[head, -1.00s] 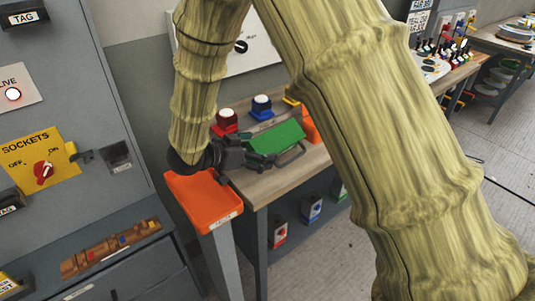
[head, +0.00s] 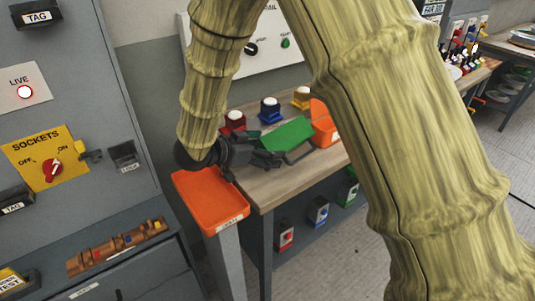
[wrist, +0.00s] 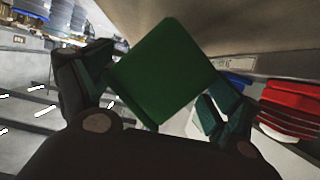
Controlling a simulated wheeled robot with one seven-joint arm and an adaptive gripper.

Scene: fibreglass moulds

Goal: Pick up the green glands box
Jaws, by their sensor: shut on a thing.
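The green box (head: 287,134) is above or on the wooden bench top in the head view, between my arm links. It appears tilted, and I cannot tell whether it touches the bench. My gripper (head: 268,149) reaches it from the left and is shut on it. In the wrist view the green box (wrist: 165,72) shows a plain green face between my two dark fingers, one at its left and one at its right. Its label is not visible.
An orange bin (head: 323,124) stands close right of the green box. Red (head: 234,121), blue (head: 270,109) and yellow (head: 302,97) items stand behind. An orange tray (head: 208,198) is at the bench's left front. A grey cabinet (head: 75,110) stands left.

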